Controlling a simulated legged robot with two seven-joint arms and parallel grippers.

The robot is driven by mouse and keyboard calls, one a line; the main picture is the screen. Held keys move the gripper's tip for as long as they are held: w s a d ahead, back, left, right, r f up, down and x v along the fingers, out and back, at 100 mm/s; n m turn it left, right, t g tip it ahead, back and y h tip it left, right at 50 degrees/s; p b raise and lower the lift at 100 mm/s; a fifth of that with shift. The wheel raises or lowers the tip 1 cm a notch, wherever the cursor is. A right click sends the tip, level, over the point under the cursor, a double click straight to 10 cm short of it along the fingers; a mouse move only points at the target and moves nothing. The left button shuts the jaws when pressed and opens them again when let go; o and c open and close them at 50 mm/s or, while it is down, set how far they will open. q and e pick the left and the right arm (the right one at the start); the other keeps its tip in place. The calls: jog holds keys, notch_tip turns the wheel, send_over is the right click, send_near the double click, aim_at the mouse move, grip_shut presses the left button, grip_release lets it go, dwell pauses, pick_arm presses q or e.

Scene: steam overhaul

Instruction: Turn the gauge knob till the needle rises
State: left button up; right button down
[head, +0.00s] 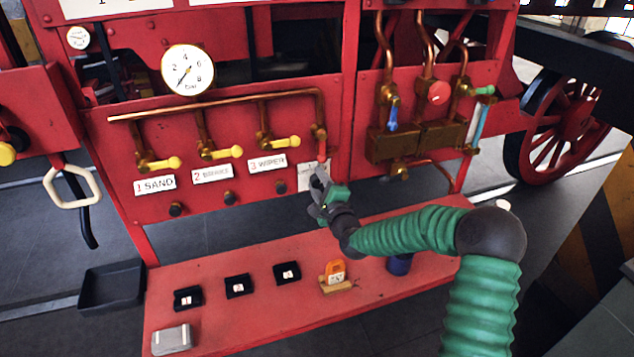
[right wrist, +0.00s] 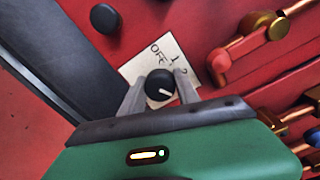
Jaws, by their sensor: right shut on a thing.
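The round white bar gauge (head: 187,70) is on the red panel in the head view. Its dark needle points down and left, at the low end of the scale. My right gripper (head: 320,178) is at the white label plate (head: 305,180) below the copper pipe and covers the knob there. In the right wrist view the black knob (right wrist: 160,85) with a white mark sits on the plate (right wrist: 183,53) reading OFF, 1 and 2. My right gripper's fingers (right wrist: 160,93) are shut on it, one on each side. My left gripper is out of view.
Yellow-handled valves (head: 222,153) labelled SAND, BRAKE and WIPER are left of the gripper, with black knobs (head: 229,198) below. A red bench (head: 240,325) below holds small black holders, an orange device (head: 335,272) and a blue cup (head: 400,264). Valves with a red knob (head: 438,92) are at right.

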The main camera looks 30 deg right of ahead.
jog(key=shift+s+d+f, duration=0.1)
jog(key=shift+s+f, duration=0.05)
jog(key=shift+f, duration=0.3)
jog(key=c, duration=1.2)
grip_release()
jog(key=shift+c, duration=0.2)
jog(key=shift+o, duration=1.7)
jog(key=shift+d+r, duration=0.1)
jog(key=shift+d, duration=0.05)
jog(key=v, duration=1.6)
jog(key=shift+s, duration=0.3)
jog(key=shift+r, duration=0.1)
